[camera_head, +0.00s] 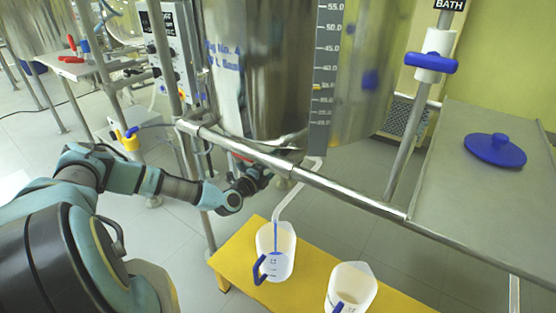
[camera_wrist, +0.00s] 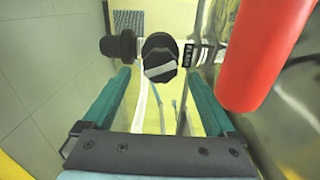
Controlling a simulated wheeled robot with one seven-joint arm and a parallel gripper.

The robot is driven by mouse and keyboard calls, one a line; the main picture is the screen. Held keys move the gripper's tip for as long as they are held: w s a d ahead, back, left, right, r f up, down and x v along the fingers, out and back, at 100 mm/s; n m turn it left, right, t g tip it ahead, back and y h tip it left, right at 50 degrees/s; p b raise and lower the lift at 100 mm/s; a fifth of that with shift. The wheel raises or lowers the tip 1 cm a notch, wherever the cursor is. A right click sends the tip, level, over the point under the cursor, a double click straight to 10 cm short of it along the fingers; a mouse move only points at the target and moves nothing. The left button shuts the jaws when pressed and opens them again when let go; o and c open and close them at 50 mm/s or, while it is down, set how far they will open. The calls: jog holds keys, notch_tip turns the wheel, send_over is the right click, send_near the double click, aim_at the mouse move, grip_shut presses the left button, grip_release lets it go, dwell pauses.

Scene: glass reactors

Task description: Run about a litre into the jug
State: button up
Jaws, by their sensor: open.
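A white jug with a blue handle (camera_head: 281,266) stands on the yellow bench (camera_head: 224,262), under a pale bent outlet pipe (camera_head: 290,200). A blue stripe shows at the jug; I cannot tell whether it is liquid or a marking. The steel and glass vessel (camera_head: 262,90) stands above, with a numbered scale (camera_head: 325,75) on its side. My gripper (camera_wrist: 160,82) is open, its teal fingers either side of a black valve knob (camera_wrist: 160,56) with a pale band. Contact is unclear. In the head view, my gripper (camera_head: 254,180) is partly hidden below the vessel.
A second white jug (camera_head: 352,287) stands to the right on the bench. A red cylindrical part (camera_wrist: 258,52) is close on the right in the wrist view. A steel rail (camera_head: 350,197) crosses in front of the vessel. A blue lid (camera_head: 495,150) lies on the right-hand table.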

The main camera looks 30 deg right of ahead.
jog(key=v, duration=0.7)
jog(key=shift+a, duration=0.3)
jog(key=shift+s+r, duration=0.1)
jog(key=shift+s, duration=0.05)
jog(key=s+r+m+g+h, duration=0.2)
jog(key=s+r+m+g, duration=0.4)
jog(key=m, duration=0.4)
jog(key=s+a+r+m+g+y, duration=0.3)
jog(key=s+a+m+g+y, duration=0.15)
jog(key=a+m, duration=0.4)
jog(key=s+a+r+m+g+y, duration=0.35)
jog(key=a+m+y, duration=0.2)
jog(key=m, duration=0.55)
jog(key=w+a+r+m+t+y, duration=0.1)
jog(key=a+r+m+t+y, duration=0.25)
jog(key=a+r+m, duration=0.4)
jog(key=a+r+m+t+y, duration=0.3)
jog(key=a+r+m+y, duration=0.15)
jog(key=a, duration=0.65)
notch_tip(320, 180, up, 12)
jog(key=m+p, duration=0.1)
jog(key=p, duration=1.1)
jog(key=shift+a+p, duration=0.25)
jog(key=shift+p, duration=0.1)
